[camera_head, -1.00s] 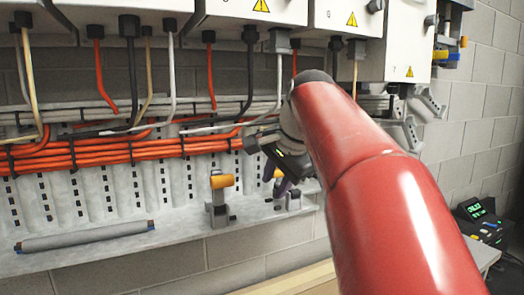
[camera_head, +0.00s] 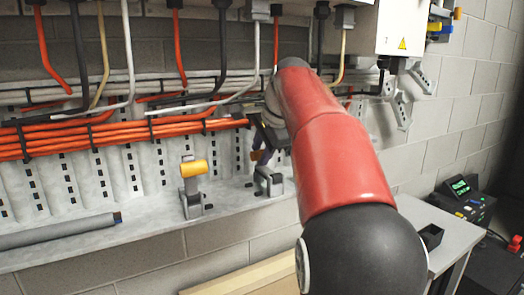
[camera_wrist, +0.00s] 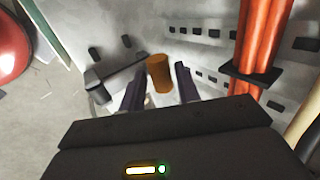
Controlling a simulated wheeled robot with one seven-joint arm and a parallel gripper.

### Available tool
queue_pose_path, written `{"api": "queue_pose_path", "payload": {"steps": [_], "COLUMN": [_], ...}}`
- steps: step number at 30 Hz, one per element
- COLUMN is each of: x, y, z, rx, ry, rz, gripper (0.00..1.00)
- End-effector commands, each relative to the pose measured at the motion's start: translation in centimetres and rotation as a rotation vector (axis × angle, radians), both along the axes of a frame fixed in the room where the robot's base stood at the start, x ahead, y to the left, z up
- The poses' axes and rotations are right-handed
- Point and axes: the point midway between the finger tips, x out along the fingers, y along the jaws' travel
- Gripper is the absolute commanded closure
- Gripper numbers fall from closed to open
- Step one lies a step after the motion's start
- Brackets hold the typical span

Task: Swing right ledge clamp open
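The right ledge clamp (camera_head: 268,182) stands on the grey ledge (camera_head: 232,198), a grey metal base with an orange handle (camera_head: 257,155) partly hidden by my gripper. In the wrist view the orange handle (camera_wrist: 159,73) shows end-on between and just beyond my two dark fingers. My gripper (camera_wrist: 159,84) is open, with a gap visible on each side of the handle. In the head view my gripper (camera_head: 262,146) is small and dark beside the clamp, half covered by my red arm. The left ledge clamp (camera_head: 192,190) stands upright with its orange handle on top.
Orange cable bundles (camera_head: 120,135) run along the wall just above the ledge. Cables hang from the white cabinets (camera_head: 403,28) overhead. A grey rod (camera_head: 58,232) lies at the ledge's left. A grey table (camera_head: 440,222) and a black device (camera_head: 465,197) stand at the right.

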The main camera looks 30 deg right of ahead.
Motion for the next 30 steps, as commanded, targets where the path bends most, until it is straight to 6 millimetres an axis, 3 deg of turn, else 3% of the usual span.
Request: {"api": "queue_pose_path", "payload": {"steps": [6, 14, 30], "x": [0.04, 0.02, -0.55], "y": [0.02, 0.01, 0.00], "z": [-0.04, -0.03, 0.04], "rx": [-0.001, -0.001, 0.002], "ry": [0.000, 0.001, -0.085], "rz": [0.001, 0.001, -0.001], "gripper": [0.68, 1.00, 1.00]}}
